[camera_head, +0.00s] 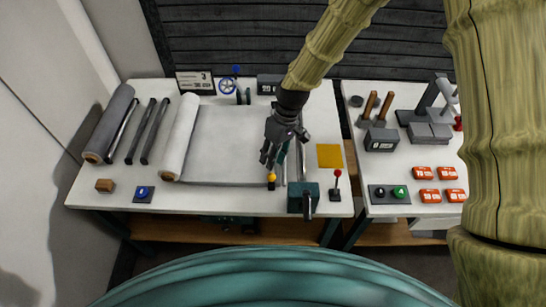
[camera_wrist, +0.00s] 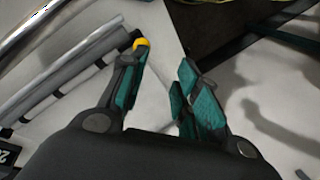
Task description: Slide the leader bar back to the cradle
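My gripper (camera_head: 268,158) is above the right end of a grey sheet (camera_head: 225,145) in the head view. In the wrist view its two teal-padded fingers (camera_wrist: 168,92) are apart, with only pale surface visible between them. A yellow knob (camera_head: 271,177) stands at the sheet's front right corner; it also shows in the wrist view (camera_wrist: 140,43) just beyond the left fingertip. A pale bar with dark bands (camera_wrist: 75,85) runs toward that knob, partly hidden by the left finger; I take it for the leader bar. I cannot tell which part is the cradle.
The sheet comes off a pale roll (camera_head: 181,137). A dark roll (camera_head: 109,123) and thin rods lie left. A teal block (camera_head: 303,198) with a black handle and a red-knobbed lever (camera_head: 336,185) stand front right. A yellow square (camera_head: 329,156) lies nearby. Metal rails run beside my gripper.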

